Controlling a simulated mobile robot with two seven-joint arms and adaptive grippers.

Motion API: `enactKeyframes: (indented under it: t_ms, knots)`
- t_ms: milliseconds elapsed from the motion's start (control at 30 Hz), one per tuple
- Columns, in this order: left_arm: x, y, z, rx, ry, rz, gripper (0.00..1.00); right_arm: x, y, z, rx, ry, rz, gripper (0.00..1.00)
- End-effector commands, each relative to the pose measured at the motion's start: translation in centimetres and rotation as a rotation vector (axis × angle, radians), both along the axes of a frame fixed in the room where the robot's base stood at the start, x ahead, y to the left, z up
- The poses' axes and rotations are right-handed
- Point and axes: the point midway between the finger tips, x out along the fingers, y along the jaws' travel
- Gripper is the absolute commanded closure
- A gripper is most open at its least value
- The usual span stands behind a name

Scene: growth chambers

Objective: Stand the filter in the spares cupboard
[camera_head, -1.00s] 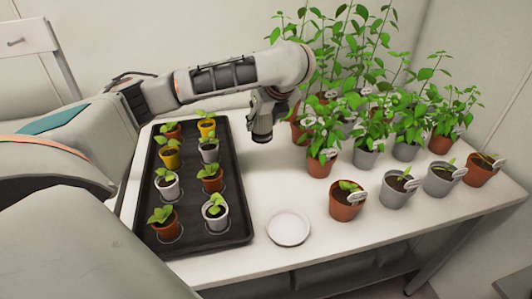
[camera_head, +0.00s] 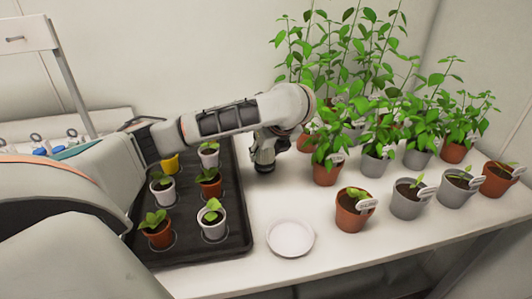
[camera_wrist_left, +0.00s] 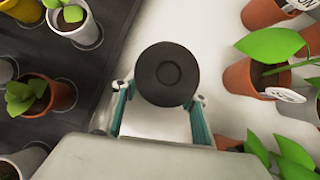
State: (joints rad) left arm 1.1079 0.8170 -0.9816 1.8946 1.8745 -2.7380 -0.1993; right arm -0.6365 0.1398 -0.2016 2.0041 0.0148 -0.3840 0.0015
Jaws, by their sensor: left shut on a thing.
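The filter is a dark, round, black piece (camera_wrist_left: 167,74) seen end-on in the left wrist view. My left gripper (camera_wrist_left: 160,98) is shut on it, with a teal finger on either side. In the head view the dark filter (camera_head: 264,162) hangs below my left wrist, over the white bench between the seedling tray and the potted plants. Whether it touches the bench cannot be told. My right gripper is in neither view. I cannot make out the spares cupboard in these frames.
A black tray (camera_head: 243,235) with several small pots stands left of the filter. Leafy potted plants (camera_head: 327,165) crowd close on its right. A white saucer (camera_head: 290,238) lies on the bench (camera_head: 330,255) near the front. Bottles with blue parts (camera_head: 72,133) stand at far left.

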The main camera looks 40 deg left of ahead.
Motion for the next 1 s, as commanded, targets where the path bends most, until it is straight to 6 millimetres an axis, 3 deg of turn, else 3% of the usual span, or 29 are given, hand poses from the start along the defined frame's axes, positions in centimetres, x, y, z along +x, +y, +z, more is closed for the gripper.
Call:
enactKeyframes:
  t_ms: [100,133,167,600,1000]
  knots:
    - [0.0,0.0,-0.2,0.001,-0.001,0.002,0.82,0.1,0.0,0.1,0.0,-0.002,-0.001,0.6]
    - [0.0,0.0,-0.3,0.0,0.0,0.001,0.49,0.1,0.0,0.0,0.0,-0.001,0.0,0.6]
    - [0.0,0.0,-0.3,0.0,0.0,0.001,0.41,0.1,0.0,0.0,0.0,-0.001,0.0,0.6]
    - [0.0,0.0,0.0,0.0,0.0,-0.001,0.4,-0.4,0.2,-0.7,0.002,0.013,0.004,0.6]
    - [-1.4,-2.5,5.3,0.001,-0.006,-0.002,0.4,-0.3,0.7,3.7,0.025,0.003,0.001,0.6]
